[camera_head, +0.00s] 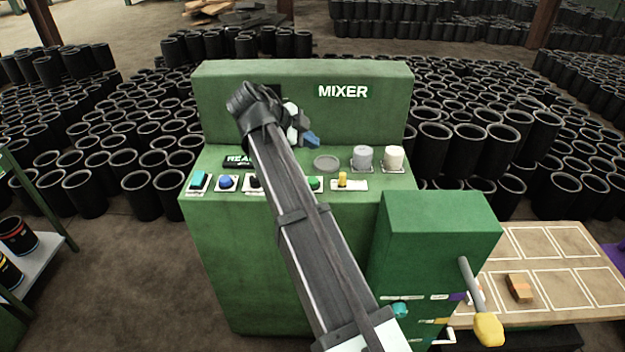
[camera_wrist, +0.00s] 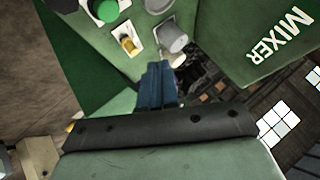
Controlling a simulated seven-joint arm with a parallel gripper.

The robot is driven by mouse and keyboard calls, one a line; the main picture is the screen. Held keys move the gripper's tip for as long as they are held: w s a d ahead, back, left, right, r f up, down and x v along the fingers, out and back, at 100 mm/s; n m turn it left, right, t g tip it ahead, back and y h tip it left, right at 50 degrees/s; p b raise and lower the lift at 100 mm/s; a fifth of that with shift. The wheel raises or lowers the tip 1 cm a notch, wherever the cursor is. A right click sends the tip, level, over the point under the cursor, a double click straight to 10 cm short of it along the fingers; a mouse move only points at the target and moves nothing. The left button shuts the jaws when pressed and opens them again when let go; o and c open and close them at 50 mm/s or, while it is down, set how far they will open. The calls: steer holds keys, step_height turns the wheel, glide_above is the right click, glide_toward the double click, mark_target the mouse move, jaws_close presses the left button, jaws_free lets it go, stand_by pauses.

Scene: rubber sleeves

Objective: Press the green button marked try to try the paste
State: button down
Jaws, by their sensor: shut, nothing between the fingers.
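A green button (camera_head: 315,184) sits on a white plate on the sloped panel of the green mixer (camera_head: 230,260), partly hidden by my arm in the head view. A round green button on a white plate (camera_wrist: 104,9) also shows at the top edge of the wrist view. I cannot read a "try" mark on it. My gripper (camera_head: 312,141) is shut, with blue fingertips, above the back of the panel. In the wrist view the shut fingers (camera_wrist: 157,82) are empty and apart from the button.
A yellow switch (camera_head: 343,180) stands right of the green button. A grey cylinder (camera_head: 361,156) and a white cylinder (camera_head: 394,157) stand behind it. A blue button (camera_head: 227,182) and a teal button (camera_head: 198,182) are at left. A yellow-handled lever (camera_head: 488,328) sticks out at right.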

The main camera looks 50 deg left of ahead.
glide_toward(316, 178)
steer(key=shift+w+d+f, duration=0.15)
steer(key=shift+w+f, duration=0.25)
steer(key=shift+w, duration=0.45)
steer(key=shift+w+d+f, duration=0.1)
steer(key=shift+w+f, duration=0.35)
steer(key=shift+w, duration=0.35)
steer(key=shift+w+d+f, duration=0.15)
steer(key=shift+w+f, duration=0.25)
steer(key=shift+w, duration=0.45)
steer(key=shift+f, duration=0.15)
steer(key=shift+f, duration=0.3)
steer(key=shift+f, duration=0.15)
stand_by(0.6)
steer(key=shift+s+f, duration=0.1)
steer(key=shift+f, duration=0.5)
stand_by(0.7)
steer(key=shift+a+r, duration=0.1)
steer(key=shift+s+a+r, duration=0.1)
steer(key=shift+a+r, duration=0.2)
steer(key=shift+r, duration=0.6)
